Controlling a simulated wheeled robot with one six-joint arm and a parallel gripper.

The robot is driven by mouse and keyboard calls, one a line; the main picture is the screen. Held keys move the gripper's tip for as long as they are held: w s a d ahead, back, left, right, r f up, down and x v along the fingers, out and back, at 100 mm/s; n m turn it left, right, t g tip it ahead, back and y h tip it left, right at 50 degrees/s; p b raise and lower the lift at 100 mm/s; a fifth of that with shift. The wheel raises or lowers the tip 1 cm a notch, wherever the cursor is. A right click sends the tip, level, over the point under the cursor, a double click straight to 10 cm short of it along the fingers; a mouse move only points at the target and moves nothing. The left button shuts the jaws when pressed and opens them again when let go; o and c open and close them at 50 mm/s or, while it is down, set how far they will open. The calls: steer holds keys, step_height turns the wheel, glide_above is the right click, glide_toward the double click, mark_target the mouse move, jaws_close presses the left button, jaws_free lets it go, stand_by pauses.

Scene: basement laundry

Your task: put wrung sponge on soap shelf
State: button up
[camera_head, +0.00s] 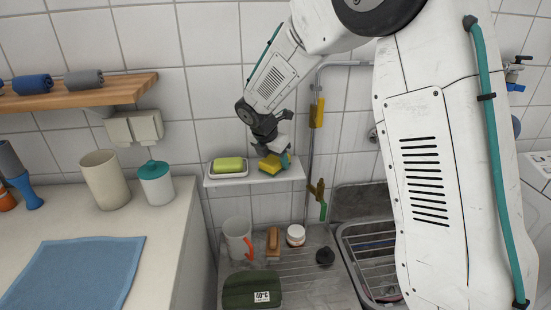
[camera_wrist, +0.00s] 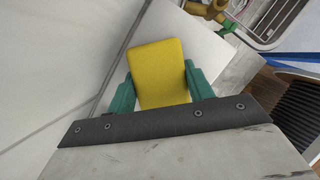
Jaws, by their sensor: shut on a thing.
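My gripper (camera_head: 279,160) is shut on a yellow sponge (camera_head: 271,166), over the right part of the white soap shelf (camera_head: 246,178) on the tiled wall. In the wrist view the yellow sponge (camera_wrist: 158,72) sits between the two teal fingers (camera_wrist: 160,88), with the white shelf (camera_wrist: 205,65) behind it. The sponge is at or just above the shelf surface; I cannot tell whether it touches. A green soap bar (camera_head: 229,164) lies in a white dish (camera_head: 228,174) on the shelf's left part, apart from the sponge.
Below the shelf, a drainboard holds a white mug (camera_head: 238,238), a wooden brush (camera_head: 273,243), a small jar (camera_head: 296,235) and a dark green bag (camera_head: 251,290). A pipe with yellow fittings (camera_head: 317,113) rises just right of the shelf. A counter (camera_head: 160,225) stands at left.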

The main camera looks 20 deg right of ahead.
steer(key=o, duration=1)
steer(key=shift+r, duration=0.15)
steer(key=v, duration=1.2)
steer(key=s+d+r+m+y, duration=0.1)
steer(key=s+d+r+m, duration=0.2)
steer(key=s+m, duration=0.45)
steer(key=s+d+r+m, duration=0.3)
steer(key=s+m, duration=0.1)
steer(key=s, duration=0.6)
steer(key=s+f+m+y, duration=0.1)
steer(key=s+m, duration=0.3)
steer(key=s, duration=0.2)
steer(key=s+f+m, duration=0.1)
steer(key=s+m, duration=0.4)
steer(key=s, duration=0.2)
steer(key=s+f+m+g+y, duration=0.1)
steer(key=s+m, duration=0.3)
steer(key=s, duration=0.3)
steer(key=shift+s+d+f+y, duration=0.2)
steer(key=shift+d+f+y, duration=0.1)
steer(key=shift+f, duration=0.1)
